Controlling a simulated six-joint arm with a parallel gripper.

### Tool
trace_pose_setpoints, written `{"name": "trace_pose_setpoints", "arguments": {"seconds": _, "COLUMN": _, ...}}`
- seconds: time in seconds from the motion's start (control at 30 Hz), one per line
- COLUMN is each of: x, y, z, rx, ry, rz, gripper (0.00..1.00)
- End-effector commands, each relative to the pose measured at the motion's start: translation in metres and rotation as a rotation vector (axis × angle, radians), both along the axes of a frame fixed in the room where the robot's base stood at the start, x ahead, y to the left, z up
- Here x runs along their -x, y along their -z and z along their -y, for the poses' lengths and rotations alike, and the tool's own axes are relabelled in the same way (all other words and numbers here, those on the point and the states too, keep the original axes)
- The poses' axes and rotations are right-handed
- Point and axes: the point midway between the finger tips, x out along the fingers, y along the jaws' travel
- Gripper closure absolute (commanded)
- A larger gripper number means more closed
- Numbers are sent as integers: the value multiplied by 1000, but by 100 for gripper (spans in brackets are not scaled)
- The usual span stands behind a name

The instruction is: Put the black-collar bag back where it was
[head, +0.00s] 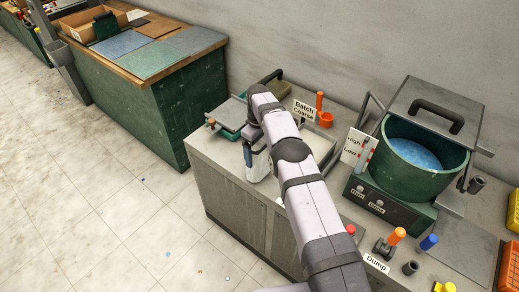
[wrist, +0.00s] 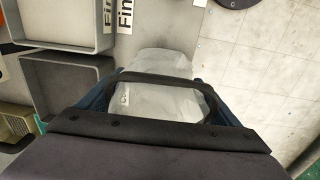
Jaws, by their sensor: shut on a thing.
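The black-collar bag is a pale, translucent bag (wrist: 160,62) with a black collar (wrist: 165,77) around its mouth. In the wrist view it sits between the blue-sided fingers of my gripper (wrist: 160,104), which is shut on it. In the head view my gripper (head: 251,137) is over the left end of the grey counter, and the whitish bag (head: 259,166) shows below it. My arm hides part of the bag and the counter behind. I cannot tell whether the bag's bottom touches the counter.
Grey trays (wrist: 62,90) lie left of the bag in the wrist view; tiled floor (wrist: 265,75) is at right. In the head view, a "Batch Coarse" sign (head: 304,110), an orange cup (head: 326,120) and a green drum (head: 425,165) stand on the counter. A green bench (head: 190,110) stands beyond.

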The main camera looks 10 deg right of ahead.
Motion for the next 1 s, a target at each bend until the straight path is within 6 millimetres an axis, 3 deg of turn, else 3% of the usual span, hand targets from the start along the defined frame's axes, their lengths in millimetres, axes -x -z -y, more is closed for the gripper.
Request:
{"name": "trace_pose_setpoints", "arguments": {"seconds": 0.4, "x": -1, "y": 4, "z": 0, "rx": 0, "ry": 0, "rz": 4, "gripper": 75}}
{"name": "trace_pose_setpoints", "arguments": {"seconds": 0.43, "x": 0, "y": 5, "z": 0, "rx": 0, "ry": 0, "rz": 1, "gripper": 12}}
{"name": "trace_pose_setpoints", "arguments": {"seconds": 0.5, "x": 0, "y": 4, "z": 0, "rx": 0, "ry": 0, "rz": 1, "gripper": 0}}
{"name": "trace_pose_setpoints", "arguments": {"seconds": 0.77, "x": 0, "y": 3, "z": 0, "rx": 0, "ry": 0, "rz": 1, "gripper": 0}}
{"name": "trace_pose_setpoints", "arguments": {"seconds": 1.0, "x": -1, "y": -12, "z": -1, "rx": 0, "ry": 0, "rz": 4, "gripper": 0}}
